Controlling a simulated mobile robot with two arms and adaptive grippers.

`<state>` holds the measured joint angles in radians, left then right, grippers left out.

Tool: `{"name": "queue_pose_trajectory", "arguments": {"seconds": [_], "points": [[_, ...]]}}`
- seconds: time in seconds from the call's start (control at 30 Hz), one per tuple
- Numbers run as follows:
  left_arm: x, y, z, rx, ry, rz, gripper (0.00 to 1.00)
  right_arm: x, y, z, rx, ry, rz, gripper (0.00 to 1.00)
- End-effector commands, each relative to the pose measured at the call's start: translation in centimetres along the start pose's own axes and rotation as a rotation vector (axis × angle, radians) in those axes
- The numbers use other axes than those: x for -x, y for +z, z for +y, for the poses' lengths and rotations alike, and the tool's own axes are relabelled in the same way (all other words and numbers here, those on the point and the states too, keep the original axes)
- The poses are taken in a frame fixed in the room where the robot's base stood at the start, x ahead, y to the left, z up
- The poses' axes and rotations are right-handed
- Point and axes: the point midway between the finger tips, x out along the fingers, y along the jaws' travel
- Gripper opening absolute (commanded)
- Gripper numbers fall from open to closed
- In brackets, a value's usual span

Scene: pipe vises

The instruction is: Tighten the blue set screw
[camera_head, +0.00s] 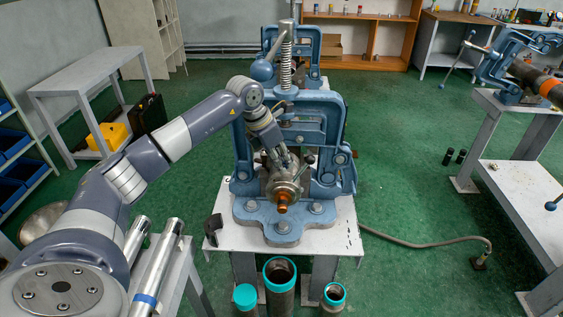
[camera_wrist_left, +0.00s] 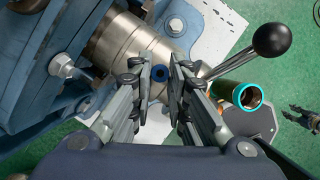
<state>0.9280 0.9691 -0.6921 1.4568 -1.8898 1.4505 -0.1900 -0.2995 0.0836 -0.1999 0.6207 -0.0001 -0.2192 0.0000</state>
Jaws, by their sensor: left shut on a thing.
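The blue set screw (camera_wrist_left: 158,72) shows in the left wrist view as a small dark-blue ring on the side of the steel collar (camera_wrist_left: 125,42). My left gripper (camera_wrist_left: 162,80) is over it, with its two fingers close together and shut on the screw. In the head view my left gripper (camera_head: 284,162) reaches down onto the top of the round steel chuck (camera_head: 284,183), which sits in the blue pipe vise (camera_head: 241,165). The screw is hidden behind the fingers there. My right gripper is not in view.
A lever with a black ball knob (camera_wrist_left: 271,40) sticks out beside the fingers. The vise stands on a white table (camera_head: 340,236). Teal-rimmed pipes (camera_head: 281,290) stand in front. A hose (camera_head: 415,243) lies on the green floor at the right.

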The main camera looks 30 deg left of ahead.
Motion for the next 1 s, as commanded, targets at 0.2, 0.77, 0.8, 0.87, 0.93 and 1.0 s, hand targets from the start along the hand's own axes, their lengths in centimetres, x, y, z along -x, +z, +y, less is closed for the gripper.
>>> {"name": "queue_pose_trajectory", "arguments": {"seconds": [0.2,0.77,0.8,0.87,0.93,1.0], "points": [[0.2,0.1,0.1,-0.017,-0.004,-0.004,0.00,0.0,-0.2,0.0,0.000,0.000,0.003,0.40],[0.4,0.1,0.1,-0.016,-0.004,-0.003,0.25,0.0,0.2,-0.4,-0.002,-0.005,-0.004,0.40],[0.7,0.1,0.1,-0.016,-0.004,-0.003,0.25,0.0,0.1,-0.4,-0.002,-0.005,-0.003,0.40],[1.5,0.1,0.1,-0.017,-0.003,-0.005,0.25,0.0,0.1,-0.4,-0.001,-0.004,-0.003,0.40],[2.7,0.1,0.2,-0.017,-0.002,-0.006,0.25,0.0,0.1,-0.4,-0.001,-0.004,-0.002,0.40],[4.2,0.1,0.2,-0.017,-0.001,-0.006,0.25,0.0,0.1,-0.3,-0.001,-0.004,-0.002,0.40]]}}
